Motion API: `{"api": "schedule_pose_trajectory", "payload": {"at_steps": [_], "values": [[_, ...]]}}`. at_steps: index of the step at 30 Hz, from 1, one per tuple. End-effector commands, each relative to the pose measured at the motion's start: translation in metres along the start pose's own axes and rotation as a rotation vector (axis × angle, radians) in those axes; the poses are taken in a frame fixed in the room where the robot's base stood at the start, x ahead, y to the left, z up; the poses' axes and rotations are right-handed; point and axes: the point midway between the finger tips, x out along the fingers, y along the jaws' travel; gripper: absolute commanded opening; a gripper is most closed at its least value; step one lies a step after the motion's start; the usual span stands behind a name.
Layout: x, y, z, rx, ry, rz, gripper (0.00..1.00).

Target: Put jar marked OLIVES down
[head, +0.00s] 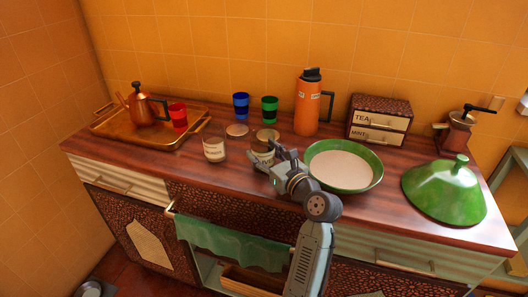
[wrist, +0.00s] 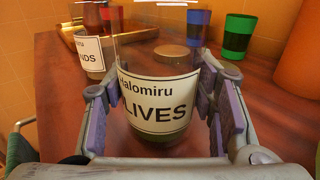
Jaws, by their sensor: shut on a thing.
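The clear glass jar marked OLIVES (head: 262,157) is at the middle of the dark wooden counter, upright, left of the green bowl. In the wrist view the jar (wrist: 158,103) fills the middle; its white label reads "Halomiru" and "LIVES", with green contents low down. My gripper (head: 277,158) is shut on it, with one purple-padded finger on each side; the fingers also show in the wrist view (wrist: 163,120). My gripper partly covers the jar's lower part in the head view. I cannot tell whether its base touches the counter.
A second labelled jar (head: 214,149) stands close on the left. Two round discs (head: 237,130) lie behind. A green bowl (head: 376,178) is close on the right. Blue (head: 241,106) and green (head: 270,109) cups and an orange flask (head: 308,105) stand behind. A brass tray (head: 106,136) is left.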

Motion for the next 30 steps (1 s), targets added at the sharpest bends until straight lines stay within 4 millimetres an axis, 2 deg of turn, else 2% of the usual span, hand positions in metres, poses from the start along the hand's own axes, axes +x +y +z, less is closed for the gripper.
{"api": "schedule_pose_trajectory", "payload": {"at_steps": [2,3,12,23,26,30], "values": [[0.0,0.0,0.001,-0.001,-0.002,0.0,0.13],[0.0,0.0,0.001,-0.001,-0.002,0.0,0.54],[0.0,0.0,0.001,-0.001,-0.001,0.0,0.74],[0.0,0.0,0.002,-0.002,0.001,0.0,0.75],[0.0,0.0,0.014,-0.005,-0.001,0.001,0.75],[0.001,0.0,0.04,-0.007,-0.003,0.001,0.75]]}}
